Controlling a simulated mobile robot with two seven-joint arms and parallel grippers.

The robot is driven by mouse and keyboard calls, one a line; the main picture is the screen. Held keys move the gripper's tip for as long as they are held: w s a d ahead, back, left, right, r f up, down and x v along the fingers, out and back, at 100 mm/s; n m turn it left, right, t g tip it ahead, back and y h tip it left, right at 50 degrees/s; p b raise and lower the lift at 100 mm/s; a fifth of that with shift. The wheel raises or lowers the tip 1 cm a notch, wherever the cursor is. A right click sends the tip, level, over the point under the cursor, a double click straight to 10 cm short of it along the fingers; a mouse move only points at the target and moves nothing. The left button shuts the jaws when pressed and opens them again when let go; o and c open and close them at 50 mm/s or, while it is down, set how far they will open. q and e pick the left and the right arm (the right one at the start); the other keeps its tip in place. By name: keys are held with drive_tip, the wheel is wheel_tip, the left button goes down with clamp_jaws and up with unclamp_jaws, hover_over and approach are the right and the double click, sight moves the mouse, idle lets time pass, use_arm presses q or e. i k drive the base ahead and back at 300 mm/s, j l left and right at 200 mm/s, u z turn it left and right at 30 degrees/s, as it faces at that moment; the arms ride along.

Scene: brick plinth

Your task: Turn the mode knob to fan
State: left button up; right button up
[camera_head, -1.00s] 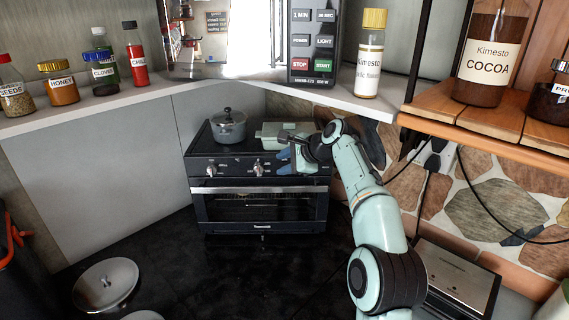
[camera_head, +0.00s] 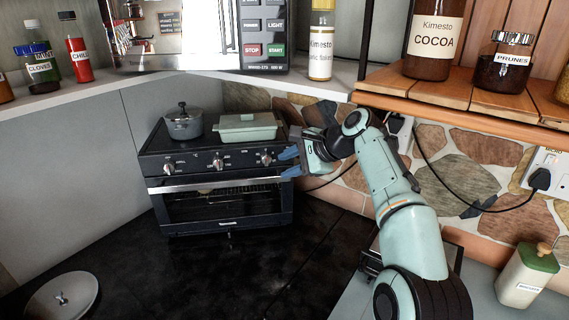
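The black toaster oven (camera_head: 222,198) stands in the corner with its glass door shut. Its front panel carries a left knob (camera_head: 168,168), a middle knob (camera_head: 218,163) and a right knob (camera_head: 266,159), all silver. Their small labels are too small to read, so I cannot tell which is the mode knob. My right gripper (camera_head: 289,162) is at the oven's right front edge, just right of the right knob. Its two blue fingers are spread one above the other, with nothing seen between them. My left gripper is not in view.
A grey pot (camera_head: 183,122) and a pale green lidded dish (camera_head: 247,127) sit on the oven. A shelf with jars and a microwave (camera_head: 203,38) hangs above. A cable runs down the stone wall at right. The dark counter (camera_head: 220,275) in front is mostly clear.

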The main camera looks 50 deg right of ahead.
sight(169, 166)
drive_tip(key=k+j, duration=0.75)
drive_tip(key=j, duration=0.25)
